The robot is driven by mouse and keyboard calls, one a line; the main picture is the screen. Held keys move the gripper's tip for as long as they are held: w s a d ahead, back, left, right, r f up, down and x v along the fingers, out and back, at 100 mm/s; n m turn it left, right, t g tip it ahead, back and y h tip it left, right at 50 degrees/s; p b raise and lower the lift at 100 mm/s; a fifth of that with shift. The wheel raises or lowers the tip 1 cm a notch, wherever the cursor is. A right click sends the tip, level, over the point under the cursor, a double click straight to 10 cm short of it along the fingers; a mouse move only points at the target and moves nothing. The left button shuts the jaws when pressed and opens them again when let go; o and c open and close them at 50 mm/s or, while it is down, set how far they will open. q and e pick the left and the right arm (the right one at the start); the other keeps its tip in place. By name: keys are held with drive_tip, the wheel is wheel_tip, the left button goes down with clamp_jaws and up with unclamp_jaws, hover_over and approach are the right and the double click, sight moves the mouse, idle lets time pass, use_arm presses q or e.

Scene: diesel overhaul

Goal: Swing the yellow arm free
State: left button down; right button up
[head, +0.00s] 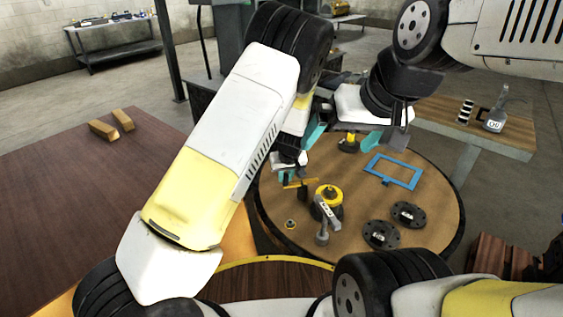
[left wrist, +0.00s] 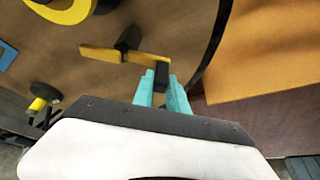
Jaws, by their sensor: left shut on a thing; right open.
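The yellow arm (head: 299,183) is a short flat bar on the round wooden table, partly hidden in the head view by my left gripper. In the left wrist view the yellow arm (left wrist: 100,53) lies across a dark pivot (left wrist: 127,40), with a dark block (left wrist: 162,76) at its right end. My left gripper (head: 289,165) has its teal fingertips (left wrist: 160,82) closed around that block. My right gripper (head: 345,138) is open and empty above the back of the table, its teal fingers wide apart.
The round table (head: 440,205) also holds a yellow ring (head: 328,193) on a dark part, a grey tool (head: 322,236), a blue frame (head: 415,184) and two black discs (head: 408,213) (head: 381,234). A yellow-and-black part (head: 349,143) sits beneath my right gripper. A brown table (head: 70,200) stands left.

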use_arm(q)
drive_tip(key=shift+s, duration=0.1)
idle(0.4)
drive_tip(key=c, duration=1.3)
unclamp_jaws()
drive_tip(key=shift+r, duration=0.1)
drive_tip(key=v, duration=0.7)
drive_tip(key=shift+s+d+r, duration=0.15)
drive_tip(key=shift+s+r, duration=0.05)
drive_tip(key=shift+r, duration=0.05)
